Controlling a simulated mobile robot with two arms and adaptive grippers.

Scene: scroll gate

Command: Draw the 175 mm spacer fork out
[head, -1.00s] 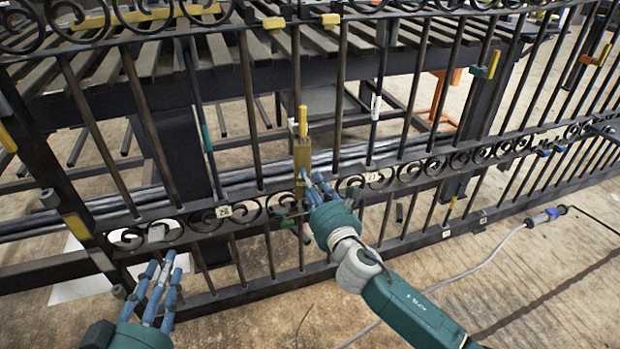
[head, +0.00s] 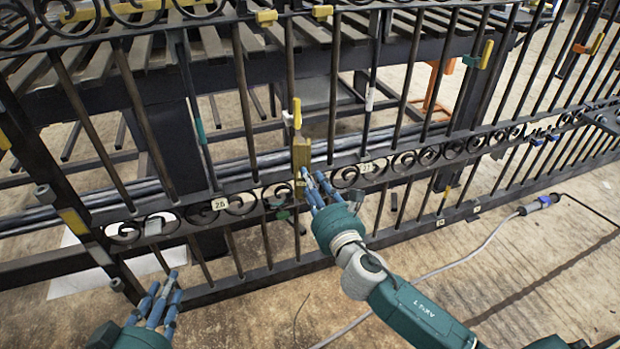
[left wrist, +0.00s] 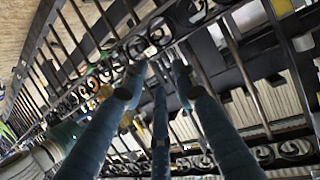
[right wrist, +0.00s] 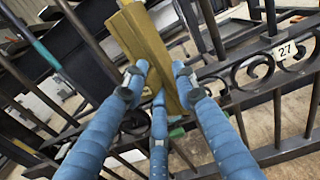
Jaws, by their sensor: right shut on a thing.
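The spacer fork (head: 301,154) is a brass-yellow block at the gate's scroll rail, between number plates 26 and 27. No size mark on it can be read. My right gripper (head: 312,186) is shut on its lower end from the front.
The dark scroll gate (head: 255,195) spans the view, with upright bars close around the fork. A yellow tab (head: 297,113) stands just above the fork. A slatted bench (head: 150,55) is behind. A cable with a handle (head: 540,203) lies on the open floor at right.

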